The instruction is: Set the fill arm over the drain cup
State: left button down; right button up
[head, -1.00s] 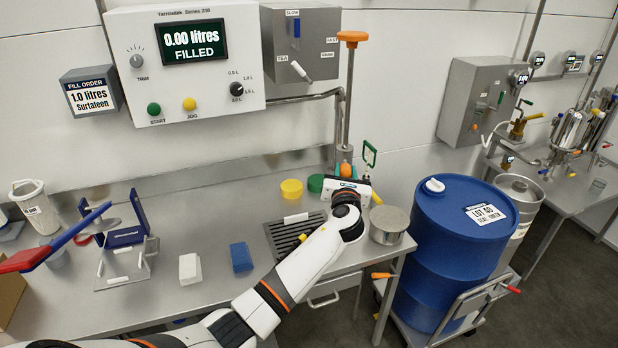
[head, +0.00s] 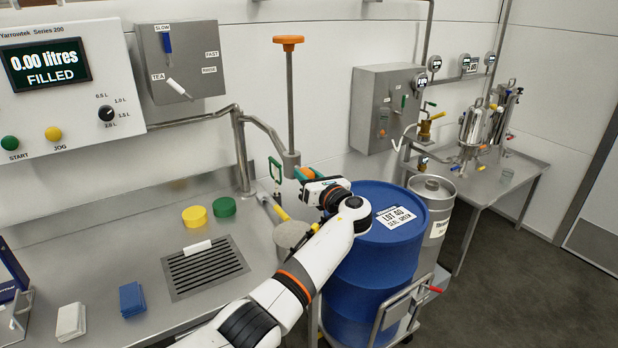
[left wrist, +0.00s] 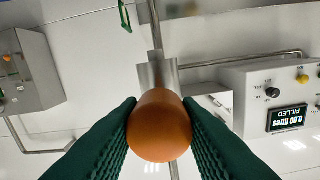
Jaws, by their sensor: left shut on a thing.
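The fill arm (head: 263,130) is a grey pipe reaching right from an upright post at the back of the bench. Its end block (head: 290,160) carries a tall rod with an orange cap (head: 288,40). My left gripper (head: 307,174) is at this end block, shut on an orange knob (left wrist: 160,125), which sits between the dark green fingers in the left wrist view. A grey round vessel (head: 290,234) stands at the bench's right edge, below the gripper and partly hidden by my arm; it may be the drain cup. My right gripper is not in view.
A blue drum (head: 375,240) on a trolley stands right of the bench, behind my left arm. A green wire loop (head: 275,170) stands near the post. A drain grate (head: 203,268), yellow lid (head: 194,216) and green lid (head: 224,206) are on the bench. The bench front is partly clear.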

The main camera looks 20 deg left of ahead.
pick_arm(q)
jog(key=c, duration=1.1)
grip_release()
jog(key=shift+a+f, duration=0.1)
jog(key=shift+o, duration=0.2)
jog(key=v, duration=1.2)
jog(key=s+a+f+n+g+h, duration=0.1)
jog(key=s+f+n+g+h, duration=0.2)
jog(key=f, duration=1.4)
jog(key=s+a+f+h, duration=0.1)
jog(key=s+f+h, duration=0.25)
jog(key=f, duration=1.25)
jog(key=s+a+f+n+g+h, duration=0.2)
jog(key=s+f+n+g+h, duration=0.35)
jog(key=s+f, duration=1.25)
jog(key=s+a+f+n, duration=0.1)
jog(key=s+f+n, duration=0.4)
jog(key=s, duration=0.7)
jog(key=s+a+f+n+g+h, duration=0.1)
jog(key=s+f+n, duration=0.4)
jog(key=s, duration=0.6)
jog(key=s+a+f+n+g, duration=0.1)
jog(key=s+a+f+n, duration=0.2)
jog(key=s, duration=0.9)
notch_tip(320, 180, down, 3)
jog(key=n, duration=0.4)
jog(key=shift+s+a+h, duration=0.2)
jog(key=shift+s+h, duration=0.1)
